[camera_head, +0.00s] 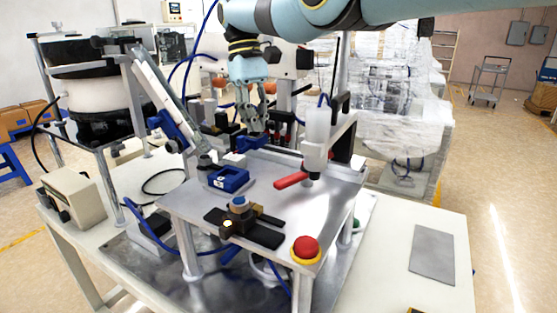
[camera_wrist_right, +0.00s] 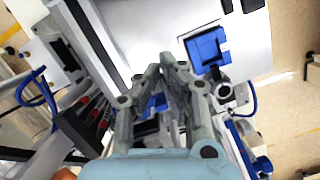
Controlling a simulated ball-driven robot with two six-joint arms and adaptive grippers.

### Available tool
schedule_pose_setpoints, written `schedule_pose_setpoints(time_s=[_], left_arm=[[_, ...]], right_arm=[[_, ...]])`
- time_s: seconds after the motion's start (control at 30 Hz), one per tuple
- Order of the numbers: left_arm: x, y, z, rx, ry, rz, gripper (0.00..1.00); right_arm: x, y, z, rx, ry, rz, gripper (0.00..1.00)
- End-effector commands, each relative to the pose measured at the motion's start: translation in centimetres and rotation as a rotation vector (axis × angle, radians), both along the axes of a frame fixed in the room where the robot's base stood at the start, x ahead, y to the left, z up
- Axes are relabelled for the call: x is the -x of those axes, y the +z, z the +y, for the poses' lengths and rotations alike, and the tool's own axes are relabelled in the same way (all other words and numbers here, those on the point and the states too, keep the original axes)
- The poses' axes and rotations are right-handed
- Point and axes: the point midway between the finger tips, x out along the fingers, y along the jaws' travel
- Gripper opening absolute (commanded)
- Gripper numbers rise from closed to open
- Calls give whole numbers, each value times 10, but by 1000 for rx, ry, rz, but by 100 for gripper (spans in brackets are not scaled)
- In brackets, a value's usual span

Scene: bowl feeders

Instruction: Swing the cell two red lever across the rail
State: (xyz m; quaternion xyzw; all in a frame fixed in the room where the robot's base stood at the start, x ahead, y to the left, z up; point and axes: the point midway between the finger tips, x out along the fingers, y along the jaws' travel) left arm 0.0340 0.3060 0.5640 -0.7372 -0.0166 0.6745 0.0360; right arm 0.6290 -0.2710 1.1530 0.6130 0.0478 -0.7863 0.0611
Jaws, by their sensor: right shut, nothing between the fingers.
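The red lever (camera_head: 291,180) lies over the metal plate, joined to the foot of a white upright cylinder (camera_head: 318,128). It points toward the left front. My right gripper (camera_head: 252,128) hangs from above at the back of the plate, up and left of the lever in the head view, apart from it. Its fingers are shut and empty, and they also show in the wrist view (camera_wrist_right: 168,62). A small blue piece (camera_head: 249,143) is close to the fingertips; I cannot tell whether they touch. I cannot make out the lever in the wrist view. My left gripper is out of view.
A blue block (camera_head: 229,179) sits on the metal plate (camera_head: 202,207). A red button (camera_head: 305,247) and a black clamp (camera_head: 262,235) are at the front. A sloping feeder track (camera_head: 156,90) stands at the left. The right table side holds a grey sheet (camera_head: 433,254).

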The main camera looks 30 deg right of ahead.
Motion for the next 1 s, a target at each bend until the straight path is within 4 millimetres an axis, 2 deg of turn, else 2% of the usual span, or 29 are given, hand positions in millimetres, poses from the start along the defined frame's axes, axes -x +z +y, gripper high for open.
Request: schedule_pose_setpoints(time_s=[0.07,0.4,0.5,0.63,0.8,1.0], left_arm=[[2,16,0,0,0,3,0],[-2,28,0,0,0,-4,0],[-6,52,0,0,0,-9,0],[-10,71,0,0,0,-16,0],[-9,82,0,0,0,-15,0],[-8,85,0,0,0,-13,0]], right_arm=[[5,-7,-1,1,-1,3,0],[23,-84,-4,0,-4,3,0],[31,-78,-5,0,-4,0,0],[43,-77,-7,0,-4,0,0],[56,-80,-9,0,-4,-1,0],[61,-82,-10,0,-4,-1,0]])
